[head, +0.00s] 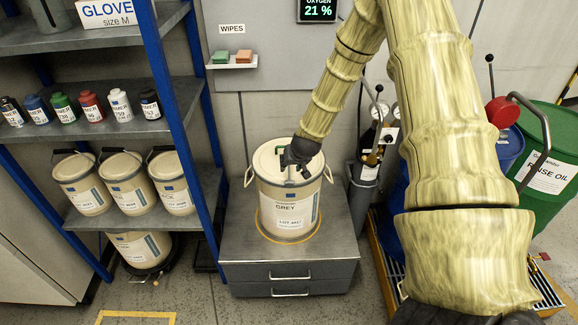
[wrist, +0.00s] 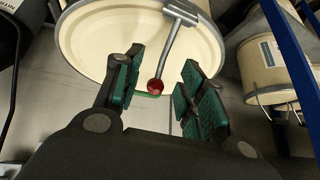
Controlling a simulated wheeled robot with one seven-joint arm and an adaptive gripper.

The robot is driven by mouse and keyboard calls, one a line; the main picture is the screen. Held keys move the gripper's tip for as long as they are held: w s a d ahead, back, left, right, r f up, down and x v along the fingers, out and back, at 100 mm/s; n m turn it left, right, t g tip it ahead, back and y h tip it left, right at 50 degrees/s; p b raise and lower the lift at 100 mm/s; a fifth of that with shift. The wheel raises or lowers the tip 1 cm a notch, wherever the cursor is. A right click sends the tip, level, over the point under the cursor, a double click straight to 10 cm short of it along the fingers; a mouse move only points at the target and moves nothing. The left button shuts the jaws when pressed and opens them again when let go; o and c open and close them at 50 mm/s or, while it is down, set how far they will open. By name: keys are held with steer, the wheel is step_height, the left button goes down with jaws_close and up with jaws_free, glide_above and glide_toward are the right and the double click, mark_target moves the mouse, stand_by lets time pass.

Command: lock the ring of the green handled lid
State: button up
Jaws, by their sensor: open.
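A cream pail labelled GREY (head: 288,210) stands upright on a grey drawer cabinet. Its cream lid (head: 308,166) is partly hidden by my gripper (head: 297,157), which is above it. The wrist view shows a pale round cream surface with a grey rim (wrist: 140,50) and a metal lever (wrist: 178,40) ending in a red knob (wrist: 155,86). My gripper (wrist: 155,90) is open, with green-padded fingers on either side of the knob and visible gaps to it. A thin green strip shows behind the knob; I cannot tell whether it is the lid's handle.
The cabinet top (head: 236,248) has free room around the pail. A blue-posted shelf (head: 172,110) with bottles and similar pails stands left. A gas cylinder (head: 364,178), a blue drum and a green drum (head: 553,172) stand right. A small wipes shelf (head: 232,65) is on the wall.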

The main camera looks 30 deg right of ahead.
steer(key=v, duration=0.8)
steer(key=shift+r, duration=0.1)
